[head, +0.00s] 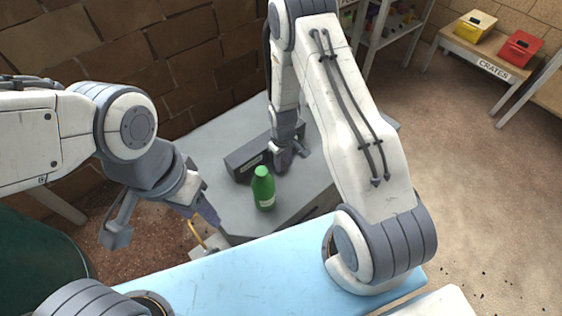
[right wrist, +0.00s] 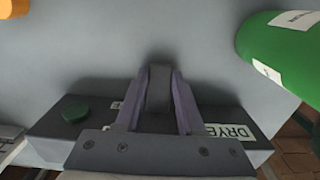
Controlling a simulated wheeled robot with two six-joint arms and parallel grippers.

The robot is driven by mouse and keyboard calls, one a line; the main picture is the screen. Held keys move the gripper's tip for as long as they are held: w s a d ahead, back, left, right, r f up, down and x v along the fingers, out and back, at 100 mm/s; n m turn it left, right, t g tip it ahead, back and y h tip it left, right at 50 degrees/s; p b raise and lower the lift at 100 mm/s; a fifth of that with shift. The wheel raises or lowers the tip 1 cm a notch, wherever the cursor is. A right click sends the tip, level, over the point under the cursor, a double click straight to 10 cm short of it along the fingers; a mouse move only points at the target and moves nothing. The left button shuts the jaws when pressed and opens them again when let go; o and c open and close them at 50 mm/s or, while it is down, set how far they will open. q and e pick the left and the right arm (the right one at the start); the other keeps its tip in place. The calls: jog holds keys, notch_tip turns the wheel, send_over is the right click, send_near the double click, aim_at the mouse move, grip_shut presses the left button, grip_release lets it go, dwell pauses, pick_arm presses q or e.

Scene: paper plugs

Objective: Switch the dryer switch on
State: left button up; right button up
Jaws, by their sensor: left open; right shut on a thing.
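The dryer switch is a dark grey box (head: 240,158) on the grey table, with a white label; in the right wrist view the box (right wrist: 50,125) carries a label reading "DRYE", partly covered, and a round green button or lamp (right wrist: 75,110). My right gripper (head: 284,160) is at the box's near side. In the right wrist view its two fingers (right wrist: 158,100) are shut on a dark grey lever (right wrist: 158,88) between them. Where the lever joins the box is hidden. My left gripper (head: 160,224) is open and empty, left of the table and away from the box.
A green bottle (head: 263,190) stands upright close to the box and my right gripper; it also shows in the right wrist view (right wrist: 285,55). The grey table (head: 225,205) has bare room around them. Yellow (head: 476,25) and red (head: 520,48) crates sit far right.

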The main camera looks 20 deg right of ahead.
jog(key=shift+r+p, duration=1.95)
jog(key=shift+r, duration=0.7)
jog(key=o, duration=0.9)
notch_tip(320, 180, up, 4)
jog(key=p, duration=0.3)
